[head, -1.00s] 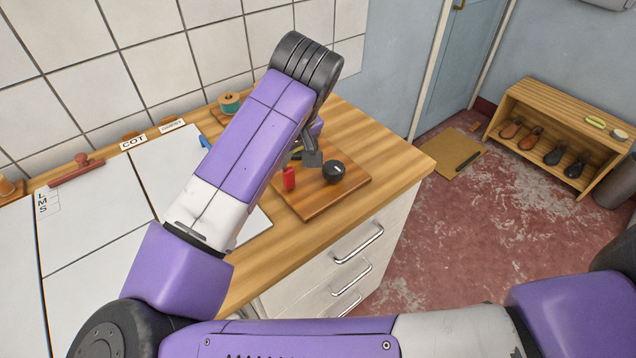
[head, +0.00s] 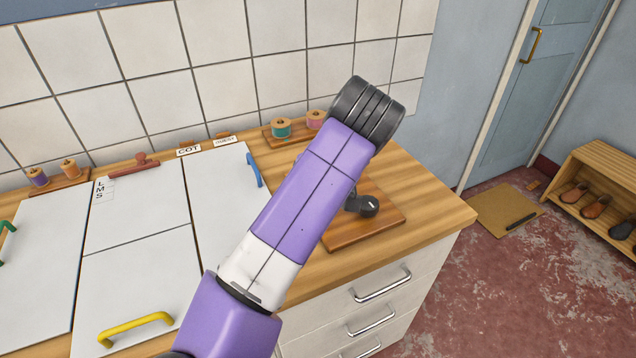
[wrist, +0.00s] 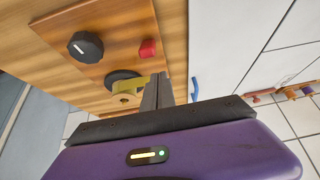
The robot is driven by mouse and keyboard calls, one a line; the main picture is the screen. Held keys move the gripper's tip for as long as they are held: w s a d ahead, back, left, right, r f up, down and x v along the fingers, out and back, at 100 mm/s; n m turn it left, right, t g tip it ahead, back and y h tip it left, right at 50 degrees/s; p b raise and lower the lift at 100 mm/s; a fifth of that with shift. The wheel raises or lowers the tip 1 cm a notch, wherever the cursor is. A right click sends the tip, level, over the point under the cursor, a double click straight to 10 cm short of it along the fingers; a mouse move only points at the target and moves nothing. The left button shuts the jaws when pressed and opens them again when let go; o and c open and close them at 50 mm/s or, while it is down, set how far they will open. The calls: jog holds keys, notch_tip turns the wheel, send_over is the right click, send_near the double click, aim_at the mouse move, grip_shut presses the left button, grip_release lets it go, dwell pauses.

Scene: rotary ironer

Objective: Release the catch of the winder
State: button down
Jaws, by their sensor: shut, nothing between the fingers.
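The winder's wooden board (head: 365,236) lies on the counter, partly behind my arm in the head view. It also shows in the wrist view (wrist: 118,35), with a black knob (wrist: 86,46) bearing a white mark, a red block (wrist: 147,49), and a yellow piece (wrist: 126,98) over a black disc (wrist: 122,76). I cannot tell which of these is the catch. The knob also shows in the head view (head: 365,204). My gripper (wrist: 158,82) is shut and empty, its tips close beside the yellow piece; contact is unclear. My arm hides it in the head view.
White panels lie left of the board, with a blue handle (head: 254,170) and a yellow handle (head: 135,328). Thread spools (head: 281,128) stand behind, against the tiled wall. Drawers (head: 385,295) are under the counter. Open floor lies to the right.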

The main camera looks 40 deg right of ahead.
jog(key=shift+w, duration=0.1)
jog(key=w+d+r+p, duration=0.1)
jog(key=w+r+p, duration=0.1)
jog(key=w, duration=0.1)
jog(key=s+f+v, duration=0.1)
jog(key=v, duration=0.8)
jog(key=shift+s+a, duration=0.3)
jog(key=shift+s, duration=0.1)
